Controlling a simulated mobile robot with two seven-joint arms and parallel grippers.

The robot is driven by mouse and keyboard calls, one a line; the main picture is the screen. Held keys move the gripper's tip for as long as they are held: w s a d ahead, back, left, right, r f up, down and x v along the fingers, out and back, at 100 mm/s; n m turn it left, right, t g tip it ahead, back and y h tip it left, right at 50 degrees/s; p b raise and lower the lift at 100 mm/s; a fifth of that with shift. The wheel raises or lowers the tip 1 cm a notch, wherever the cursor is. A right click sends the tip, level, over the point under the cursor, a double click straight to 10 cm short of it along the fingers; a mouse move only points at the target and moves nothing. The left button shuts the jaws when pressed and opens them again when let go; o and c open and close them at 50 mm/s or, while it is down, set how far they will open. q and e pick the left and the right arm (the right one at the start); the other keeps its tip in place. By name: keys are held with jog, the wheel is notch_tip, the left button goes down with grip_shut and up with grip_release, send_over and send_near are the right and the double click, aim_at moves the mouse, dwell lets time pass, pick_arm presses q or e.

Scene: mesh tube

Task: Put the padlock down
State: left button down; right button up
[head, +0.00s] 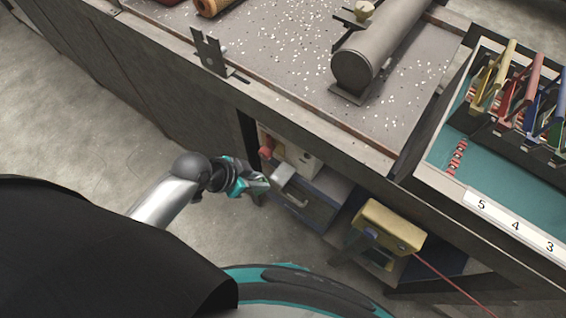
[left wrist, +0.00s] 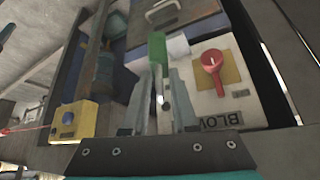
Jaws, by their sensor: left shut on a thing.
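My left gripper (head: 258,185) is in front of the open bay under the bench, with its arm coming in from the left. In the left wrist view the gripper (left wrist: 163,98) is shut on a narrow green thing (left wrist: 157,60), which appears to be the padlock. It shows edge-on between the fingers, so its shackle and full shape cannot be made out. In the left wrist view a white box with a red knob (left wrist: 211,62) is just right of the fingers. My right gripper is not in view.
Under the bench are a blue drawer unit (head: 318,207) and a yellow box (head: 392,226) with a red cord. The speckled bench top (head: 290,50) holds a grey cylinder (head: 375,55). A teal tray (head: 520,190) with coloured items is at the right. Open floor lies left.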

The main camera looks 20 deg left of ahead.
pick_arm(q)
jog(key=w+d+b, duration=0.1)
jog(key=w+d, duration=0.2)
jog(key=w, duration=0.6)
notch_tip(320, 180, down, 6)
jog(key=b, duration=0.3)
jog(key=shift+d+f, duration=0.15)
jog(key=shift+f, duration=0.1)
jog(key=shift+w+d+f, duration=0.1)
jog(key=shift+w+f, duration=0.1)
jog(key=shift+f, duration=0.1)
jog(key=c, duration=0.7)
grip_release()
